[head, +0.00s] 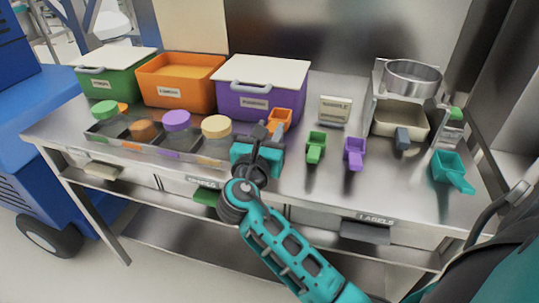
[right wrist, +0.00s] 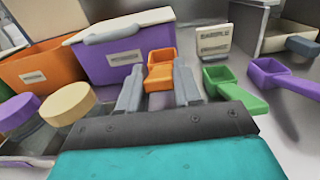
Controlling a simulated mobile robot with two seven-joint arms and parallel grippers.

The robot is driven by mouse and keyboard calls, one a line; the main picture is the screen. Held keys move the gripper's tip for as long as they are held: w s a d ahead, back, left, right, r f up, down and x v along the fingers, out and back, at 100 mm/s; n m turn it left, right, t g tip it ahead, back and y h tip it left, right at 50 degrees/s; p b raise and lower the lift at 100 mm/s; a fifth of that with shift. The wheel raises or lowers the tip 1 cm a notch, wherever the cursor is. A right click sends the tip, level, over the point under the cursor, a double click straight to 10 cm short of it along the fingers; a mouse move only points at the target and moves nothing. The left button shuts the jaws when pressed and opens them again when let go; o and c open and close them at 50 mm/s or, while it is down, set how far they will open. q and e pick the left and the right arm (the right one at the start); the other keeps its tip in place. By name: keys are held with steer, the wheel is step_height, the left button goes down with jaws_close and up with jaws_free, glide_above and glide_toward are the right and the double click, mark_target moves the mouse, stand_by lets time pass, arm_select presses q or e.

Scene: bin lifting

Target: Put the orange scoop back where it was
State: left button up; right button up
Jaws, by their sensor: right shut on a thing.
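The orange scoop (head: 281,117) is by the front right corner of the purple bin (head: 252,107), left of the green scoop (head: 315,147). My right gripper (head: 269,130) is around its handle and shut on it. In the right wrist view the orange scoop (right wrist: 161,70) lies between the two grey fingers, with its open cup pointing away. I cannot tell whether it touches the table or hangs just above it. The purple scoop (head: 354,152) and the teal scoop (head: 452,171) lie further right. My left gripper is not in view.
A tray (head: 98,132) of lidded jars is left of my gripper. Orange (head: 180,92) and green (head: 112,82) bins stand behind it. A sample sign (head: 335,110) stands behind the scoops. A sieve (head: 412,78) on a stand is at the right. Bare steel separates the scoops.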

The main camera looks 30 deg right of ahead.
step_height(320, 180, down, 4)
steer(key=shift+f+b, duration=0.15)
steer(key=shift+b, duration=0.5)
steer(key=shift+f, duration=0.3)
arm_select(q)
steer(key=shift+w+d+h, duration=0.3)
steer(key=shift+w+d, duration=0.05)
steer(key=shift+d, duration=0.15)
arm_select(e)
steer(key=o, duration=1)
steer(key=shift+f, duration=0.1)
steer(key=shift+c, duration=0.2)
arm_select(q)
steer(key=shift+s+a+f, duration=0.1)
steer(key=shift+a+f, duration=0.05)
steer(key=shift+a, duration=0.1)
